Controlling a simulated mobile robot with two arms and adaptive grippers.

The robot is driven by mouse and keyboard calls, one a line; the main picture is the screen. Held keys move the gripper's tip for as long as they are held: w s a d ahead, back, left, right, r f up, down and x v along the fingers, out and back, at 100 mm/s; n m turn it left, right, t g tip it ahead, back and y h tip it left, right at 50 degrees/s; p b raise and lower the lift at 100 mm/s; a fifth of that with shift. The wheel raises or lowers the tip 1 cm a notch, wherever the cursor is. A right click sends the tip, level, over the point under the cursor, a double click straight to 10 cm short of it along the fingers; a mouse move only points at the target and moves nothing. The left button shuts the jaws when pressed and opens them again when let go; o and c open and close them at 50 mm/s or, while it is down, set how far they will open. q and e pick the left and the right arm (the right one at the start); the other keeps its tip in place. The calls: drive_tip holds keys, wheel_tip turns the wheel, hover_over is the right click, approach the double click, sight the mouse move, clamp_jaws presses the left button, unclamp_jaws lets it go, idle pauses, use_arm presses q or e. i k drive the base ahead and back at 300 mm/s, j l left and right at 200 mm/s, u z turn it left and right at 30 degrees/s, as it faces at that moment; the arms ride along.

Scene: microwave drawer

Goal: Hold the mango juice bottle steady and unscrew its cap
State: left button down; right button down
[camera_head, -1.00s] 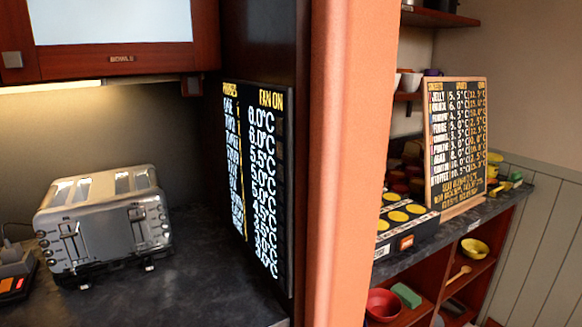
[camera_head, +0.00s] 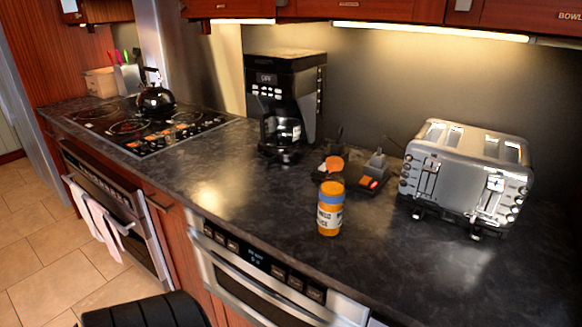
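The mango juice bottle (camera_head: 330,210) stands upright on the dark countertop, near its front edge and left of the toaster. It is orange, with a white label and a blue band near its top. A round orange piece (camera_head: 334,164) shows just behind and above it; I cannot tell whether it belongs to the bottle. Neither of my grippers is in view.
A silver toaster (camera_head: 466,180) stands right of the bottle, a black coffee maker (camera_head: 284,100) behind left. Small dark devices (camera_head: 374,172) sit behind it. The cooktop (camera_head: 140,125) with a kettle (camera_head: 156,98) is far left. The counter (camera_head: 225,185) left of the bottle is clear.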

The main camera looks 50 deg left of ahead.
sight(332, 195)
drive_tip(key=u, duration=1.45)
